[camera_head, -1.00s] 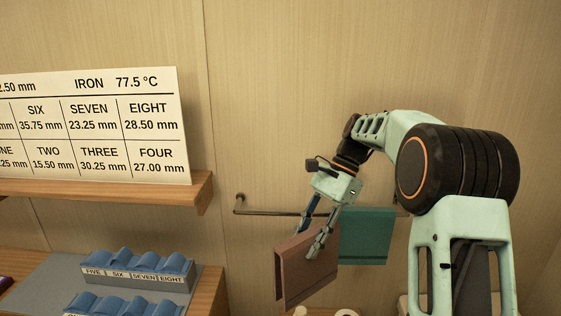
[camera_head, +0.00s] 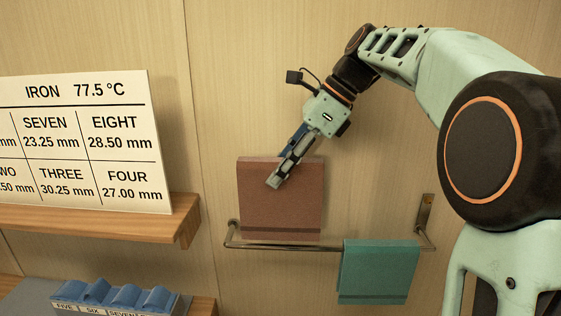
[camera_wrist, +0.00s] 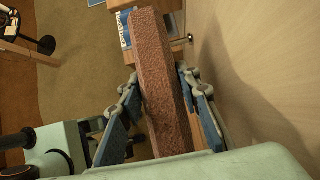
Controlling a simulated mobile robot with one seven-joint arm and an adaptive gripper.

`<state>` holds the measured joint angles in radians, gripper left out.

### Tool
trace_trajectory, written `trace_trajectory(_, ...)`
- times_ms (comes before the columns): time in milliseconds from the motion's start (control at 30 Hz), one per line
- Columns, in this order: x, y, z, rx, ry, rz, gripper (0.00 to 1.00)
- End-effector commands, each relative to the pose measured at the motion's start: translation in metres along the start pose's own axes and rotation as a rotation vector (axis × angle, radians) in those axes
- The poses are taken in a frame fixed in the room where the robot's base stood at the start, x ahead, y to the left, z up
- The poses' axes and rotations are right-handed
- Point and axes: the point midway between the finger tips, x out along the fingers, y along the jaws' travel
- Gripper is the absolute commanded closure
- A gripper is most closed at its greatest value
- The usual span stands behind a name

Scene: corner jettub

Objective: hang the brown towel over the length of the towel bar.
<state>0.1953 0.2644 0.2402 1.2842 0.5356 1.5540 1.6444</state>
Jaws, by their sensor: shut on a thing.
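The brown towel (camera_head: 282,212) is folded into a thick slab and hangs upright from my gripper (camera_head: 280,174), which is shut on its upper part. In the wrist view the towel (camera_wrist: 160,85) is seen from its top edge, between the two blue-padded fingers. The metal towel bar (camera_head: 325,248) is fixed to the wall. In the head view the towel's lower edge appears just above the left half of the bar; the depth gap between them is hard to tell. A teal towel (camera_head: 378,272) hangs over the bar's right part.
A wooden shelf (camera_head: 100,230) with a printed number board (camera_head: 85,140) stands left of the bar. Below it is a blue holder (camera_head: 115,297) with labelled slots. The wooden wall (camera_head: 240,90) is close behind the towel. The bar's left half holds no other towel.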

Motion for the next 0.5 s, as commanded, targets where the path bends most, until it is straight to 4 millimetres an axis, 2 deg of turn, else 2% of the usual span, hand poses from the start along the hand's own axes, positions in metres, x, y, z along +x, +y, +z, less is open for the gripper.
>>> trace_trajectory(500, 0.0034, -0.0001, -0.0016, -0.002, -0.007, 0.002, 0.83)
